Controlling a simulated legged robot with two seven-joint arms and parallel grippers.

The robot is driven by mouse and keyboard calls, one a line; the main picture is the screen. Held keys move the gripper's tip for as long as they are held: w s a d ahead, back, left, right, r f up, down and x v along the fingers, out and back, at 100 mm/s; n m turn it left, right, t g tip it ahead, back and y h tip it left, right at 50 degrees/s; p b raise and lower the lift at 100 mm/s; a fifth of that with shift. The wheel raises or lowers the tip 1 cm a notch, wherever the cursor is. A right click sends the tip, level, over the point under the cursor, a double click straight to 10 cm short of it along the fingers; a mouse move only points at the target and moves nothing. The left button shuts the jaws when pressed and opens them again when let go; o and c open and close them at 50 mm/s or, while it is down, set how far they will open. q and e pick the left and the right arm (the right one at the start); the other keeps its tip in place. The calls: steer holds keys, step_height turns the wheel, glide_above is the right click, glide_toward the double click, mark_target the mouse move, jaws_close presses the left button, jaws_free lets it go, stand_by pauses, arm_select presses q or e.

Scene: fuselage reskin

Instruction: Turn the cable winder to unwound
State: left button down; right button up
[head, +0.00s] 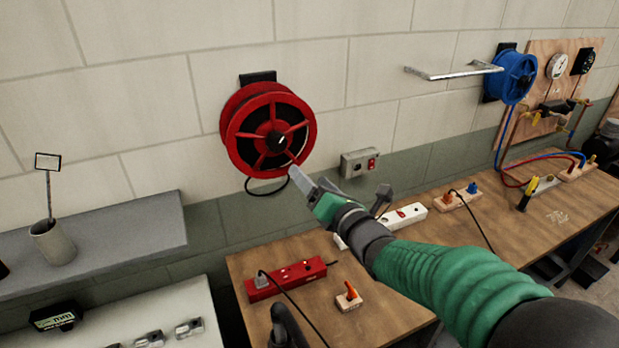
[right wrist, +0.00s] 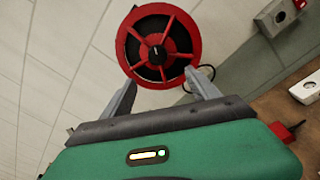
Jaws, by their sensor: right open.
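The cable winder (head: 237,108) is a red spoked reel with a black core and a black centre knob (head: 277,141), fixed to the wall by a black bracket. A black cable loop hangs under it. My right gripper (head: 299,178) is open and empty, just below and right of the reel's lower rim. In the right wrist view the red reel (right wrist: 133,63) sits ahead, beyond the spread fingers (right wrist: 158,88), with its knob and spokes visible. I cannot tell whether a finger touches the rim. My left gripper is not in view.
A blue reel (head: 515,76) and a metal wall bar (head: 450,73) are further right. A grey switch box (head: 360,163) is close right of the gripper. Below, a wooden bench (head: 400,290) holds a red power strip (head: 287,281) and a white one. A grey shelf (head: 130,240) is left.

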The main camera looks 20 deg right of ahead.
steer(key=a+p, duration=0.1)
steer(key=a, duration=0.1)
steer(key=n+h+p, duration=0.1)
steer(key=h+p, duration=0.1)
steer(key=p, duration=0.4)
glide_toward(278, 146)
steer(key=w, duration=0.8)
steer(key=shift+w+r, duration=0.15)
steer(key=shift+w, duration=0.65)
steer(key=shift+c, duration=0.4)
steer(key=c, duration=1.3)
